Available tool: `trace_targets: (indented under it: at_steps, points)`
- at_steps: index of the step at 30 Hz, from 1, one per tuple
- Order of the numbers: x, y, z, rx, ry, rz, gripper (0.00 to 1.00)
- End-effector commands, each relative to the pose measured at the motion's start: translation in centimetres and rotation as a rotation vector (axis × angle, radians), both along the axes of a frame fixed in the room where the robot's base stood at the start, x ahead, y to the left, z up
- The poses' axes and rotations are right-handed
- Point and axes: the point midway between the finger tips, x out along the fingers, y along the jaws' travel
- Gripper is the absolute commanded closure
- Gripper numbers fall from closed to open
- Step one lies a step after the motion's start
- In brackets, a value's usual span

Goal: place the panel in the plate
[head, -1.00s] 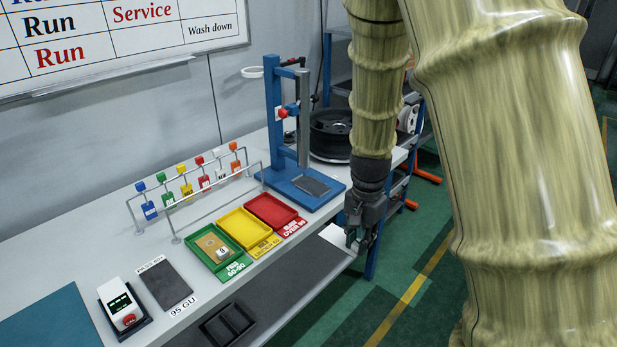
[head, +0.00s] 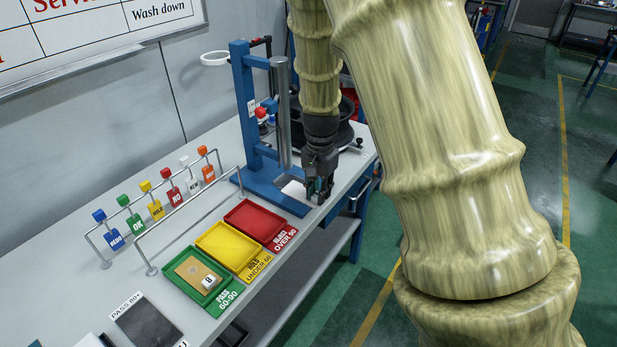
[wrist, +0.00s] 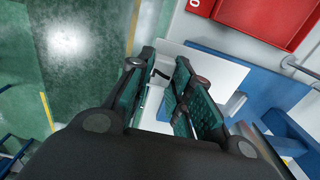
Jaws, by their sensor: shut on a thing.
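My gripper (head: 320,190) is shut on a pale panel (head: 293,189) at the right end of the bench. In the wrist view the panel (wrist: 208,72) shows as a flat white sheet with a black mark, between and beyond the green-padded fingers (wrist: 165,90). The blue base plate (head: 268,189) of the upright stand lies on the bench, just left of my gripper. The panel overlaps part of this plate in both views. A light square patch (wrist: 236,103) shows on the blue in the wrist view. I cannot tell whether panel and plate touch.
The stand's blue post (head: 245,105) and grey column (head: 283,115) rise close to my gripper. Red (head: 254,220), yellow (head: 232,245) and green (head: 178,262) trays lie along the bench. A rack with coloured tags (head: 155,210) stands behind them.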

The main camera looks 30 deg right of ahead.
Motion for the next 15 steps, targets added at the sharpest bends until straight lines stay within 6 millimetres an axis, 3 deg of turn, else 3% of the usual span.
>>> trace_targets:
  at_steps: [6, 15]
  points:
    - [4.3, -1.4, -0.5, -0.001, 0.005, 0.003, 1.00]
    - [8.1, -2.7, -0.9, 0.000, 0.005, 0.005, 1.00]
